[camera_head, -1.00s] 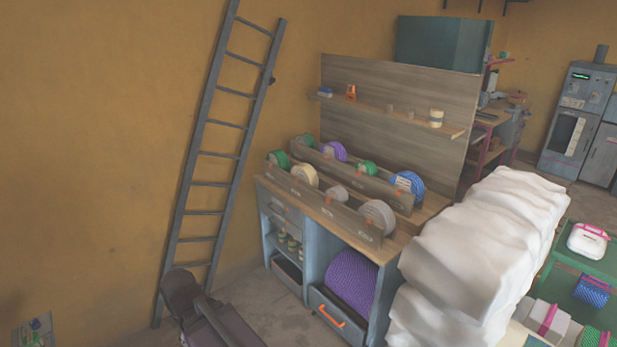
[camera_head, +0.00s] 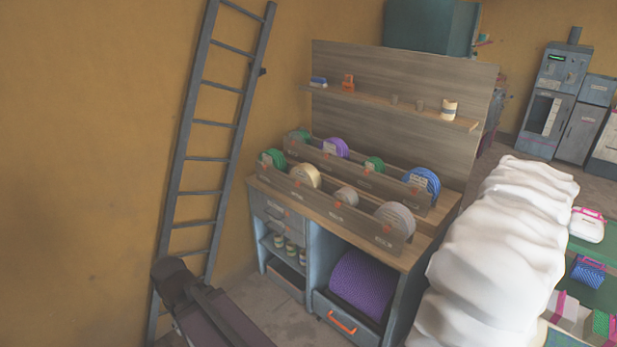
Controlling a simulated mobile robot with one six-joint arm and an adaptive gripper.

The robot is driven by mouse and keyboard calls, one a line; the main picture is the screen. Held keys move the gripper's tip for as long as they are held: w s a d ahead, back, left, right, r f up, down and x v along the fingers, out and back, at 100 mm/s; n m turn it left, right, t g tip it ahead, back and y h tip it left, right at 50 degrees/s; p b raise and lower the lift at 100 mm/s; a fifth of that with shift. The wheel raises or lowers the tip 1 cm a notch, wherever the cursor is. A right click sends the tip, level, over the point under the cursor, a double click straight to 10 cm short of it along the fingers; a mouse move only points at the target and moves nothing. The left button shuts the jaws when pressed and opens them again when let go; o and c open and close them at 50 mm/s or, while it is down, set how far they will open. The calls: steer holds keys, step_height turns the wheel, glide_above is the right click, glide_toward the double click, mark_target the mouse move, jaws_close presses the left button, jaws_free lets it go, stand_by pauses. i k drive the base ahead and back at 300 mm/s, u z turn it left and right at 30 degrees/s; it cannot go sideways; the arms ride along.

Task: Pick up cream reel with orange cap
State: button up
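A cream reel (camera_head: 306,176) stands upright in the front row of the wooden rack (camera_head: 330,207) on the workbench, between a green reel (camera_head: 273,159) and a smaller pale grey reel (camera_head: 346,196). Its lower part is hidden by the rack's front board, and I cannot make out an orange cap on it. A small cream reel (camera_head: 449,110) stands on the wall shelf at right. Small cream-coloured items (camera_head: 290,248) stand in the cabinet's open compartment, too small to tell their caps. My gripper is not in view.
A grey ladder (camera_head: 206,157) leans on the wall left of the bench. A large white lumpy stack (camera_head: 500,255) stands close at the bench's right. A purple roll (camera_head: 361,284) fills the lower cabinet. Some floor (camera_head: 250,295) shows in front of the bench at left.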

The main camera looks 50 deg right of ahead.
mark_target(306, 172)
steer(key=z, duration=0.35)
steer(key=i, duration=0.75)
steer(key=z, duration=0.55)
steer(key=i, duration=0.65)
steer(key=z, duration=0.3)
